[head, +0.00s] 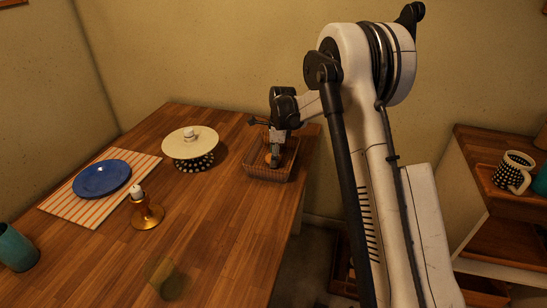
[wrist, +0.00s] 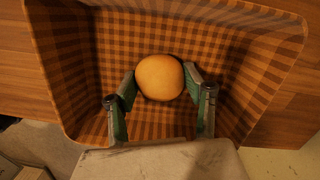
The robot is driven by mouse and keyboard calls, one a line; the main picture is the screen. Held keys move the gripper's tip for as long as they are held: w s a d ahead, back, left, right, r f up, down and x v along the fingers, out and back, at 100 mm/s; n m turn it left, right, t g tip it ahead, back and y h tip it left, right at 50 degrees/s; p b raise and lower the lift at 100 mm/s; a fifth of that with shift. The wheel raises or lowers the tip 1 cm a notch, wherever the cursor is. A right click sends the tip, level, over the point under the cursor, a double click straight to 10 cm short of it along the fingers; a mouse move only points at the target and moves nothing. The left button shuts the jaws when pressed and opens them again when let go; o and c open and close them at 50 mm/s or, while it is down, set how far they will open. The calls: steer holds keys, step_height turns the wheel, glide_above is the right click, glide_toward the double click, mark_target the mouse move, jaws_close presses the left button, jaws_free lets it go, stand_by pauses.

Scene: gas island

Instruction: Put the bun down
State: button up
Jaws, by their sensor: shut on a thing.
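The bun (wrist: 160,78) is round and golden brown. In the wrist view it sits between the two green-padded fingers of my gripper (wrist: 160,86), which are shut on it. The bun and the fingers are inside a basket (wrist: 70,75) with a brown checked inner face. I cannot tell whether the bun touches the basket floor. In the head view my gripper (head: 273,158) points down into the basket (head: 268,174) at the table's right end, and a little of the bun shows orange beside the fingers.
A side cabinet with a dotted mug (head: 512,168) stands right.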

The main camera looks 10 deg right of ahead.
steer(key=shift+f, duration=0.2)
steer(key=o, duration=1.2)
steer(key=shift+c, duration=0.2)
steer(key=shift+r, duration=0.1)
